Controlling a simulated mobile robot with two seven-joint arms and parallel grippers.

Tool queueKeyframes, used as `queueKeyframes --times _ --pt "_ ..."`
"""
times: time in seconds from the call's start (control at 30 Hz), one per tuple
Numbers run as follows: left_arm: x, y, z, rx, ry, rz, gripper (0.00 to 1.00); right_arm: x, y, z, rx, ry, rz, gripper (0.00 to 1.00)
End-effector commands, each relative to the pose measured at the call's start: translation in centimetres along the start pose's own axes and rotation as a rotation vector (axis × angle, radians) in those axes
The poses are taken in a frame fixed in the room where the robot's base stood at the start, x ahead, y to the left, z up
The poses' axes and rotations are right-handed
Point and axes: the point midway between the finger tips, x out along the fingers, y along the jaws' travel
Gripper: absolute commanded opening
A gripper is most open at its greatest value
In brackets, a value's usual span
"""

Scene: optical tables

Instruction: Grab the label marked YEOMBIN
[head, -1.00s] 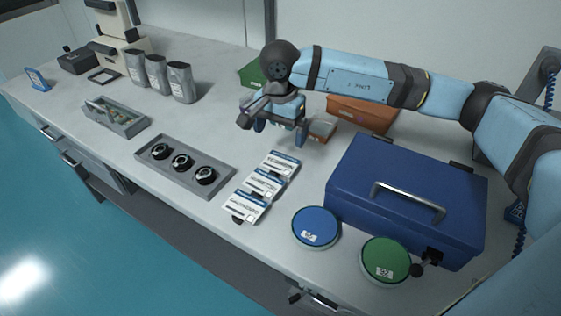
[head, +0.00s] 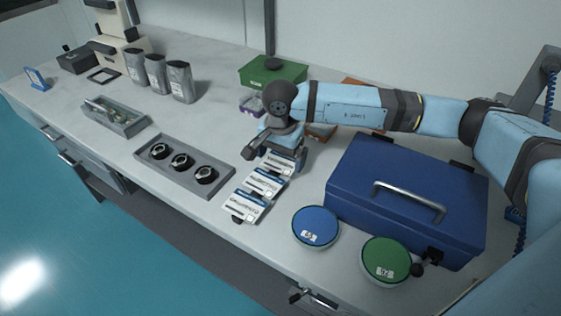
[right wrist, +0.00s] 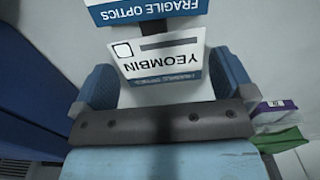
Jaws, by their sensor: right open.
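The YEOMBIN label (right wrist: 165,58) is a white card with a blue FRAGILE OPTICS band. It appears upside down in the right wrist view, between my right gripper's fingers and slightly beyond them. In the head view the farthest label (head: 279,168) of a row of three lies partly under my right gripper (head: 281,160). The gripper is open and empty, its blue fingers (right wrist: 163,75) on either side of the card. Another label (right wrist: 150,12) overlaps or adjoins it at the top of the wrist view. My left gripper is out of view.
A blue toolbox (head: 405,190) stands right of the labels, with blue (head: 316,226) and green (head: 386,258) round discs in front. A grey tray (head: 215,190) with three round black parts lies left. A green box (head: 272,72) and an orange box (head: 370,83) stand behind.

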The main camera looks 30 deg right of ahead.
Motion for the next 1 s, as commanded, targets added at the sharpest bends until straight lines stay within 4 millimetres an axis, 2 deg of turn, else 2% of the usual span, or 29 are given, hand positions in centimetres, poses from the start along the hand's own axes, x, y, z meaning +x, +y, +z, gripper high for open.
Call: queueKeyframes --times 0.9,1.0 --pt "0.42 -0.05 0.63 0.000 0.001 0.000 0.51 0.46 0.00 0.00 0.000 0.000 0.000 1.00" --pt "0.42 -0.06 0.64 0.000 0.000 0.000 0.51 0.46 0.00 0.00 0.000 0.000 0.000 0.77"
